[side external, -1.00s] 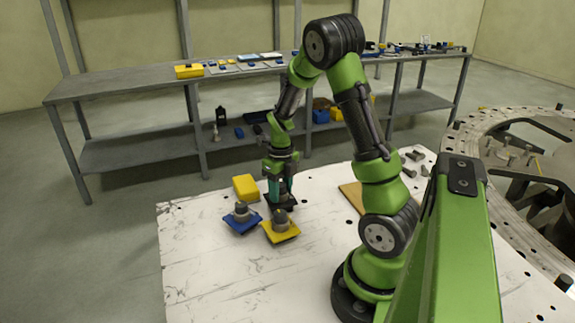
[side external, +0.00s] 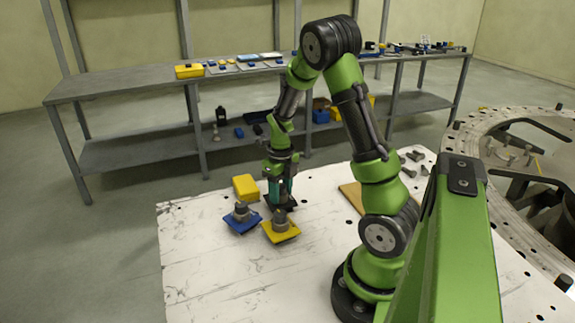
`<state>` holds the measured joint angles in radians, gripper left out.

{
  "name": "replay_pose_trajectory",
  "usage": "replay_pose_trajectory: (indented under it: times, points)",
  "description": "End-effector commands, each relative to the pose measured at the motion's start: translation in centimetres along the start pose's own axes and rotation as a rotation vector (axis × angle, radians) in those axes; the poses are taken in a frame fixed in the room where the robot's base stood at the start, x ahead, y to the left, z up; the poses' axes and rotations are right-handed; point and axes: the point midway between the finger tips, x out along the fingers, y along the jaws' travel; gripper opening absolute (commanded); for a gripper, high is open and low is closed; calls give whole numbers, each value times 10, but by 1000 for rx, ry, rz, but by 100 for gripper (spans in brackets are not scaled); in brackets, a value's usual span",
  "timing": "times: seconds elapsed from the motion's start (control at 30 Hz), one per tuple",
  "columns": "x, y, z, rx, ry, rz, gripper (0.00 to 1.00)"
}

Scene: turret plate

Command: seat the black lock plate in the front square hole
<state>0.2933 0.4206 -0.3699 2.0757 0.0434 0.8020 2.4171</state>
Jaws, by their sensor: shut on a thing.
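The black lock plate (side external: 291,205) lies on the white table, behind the yellow plate and partly hidden by my gripper. My gripper (side external: 280,193) points straight down over it, shut on the plate's upper part. I cannot tell whether the plate is lifted clear of the table. The turret ring (side external: 470,140), a round metal ring with holes along its rim, stands at the right. I cannot make out which of its openings is the front square hole.
A blue plate (side external: 239,224) and a yellow plate (side external: 286,233), each with a grey knob, sit close in front of my gripper. A yellow box (side external: 245,187) is just left. A brown board (side external: 352,196) and several bolts (side external: 411,162) lie to the right. The table's front left is clear.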

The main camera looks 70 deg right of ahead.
Motion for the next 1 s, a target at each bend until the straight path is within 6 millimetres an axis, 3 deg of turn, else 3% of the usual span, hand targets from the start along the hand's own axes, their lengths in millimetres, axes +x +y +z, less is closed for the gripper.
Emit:
replay_pose_trajectory:
  times: [1.0]
  points:
    - [9, 0, 0, 0, -1, -1, 4]
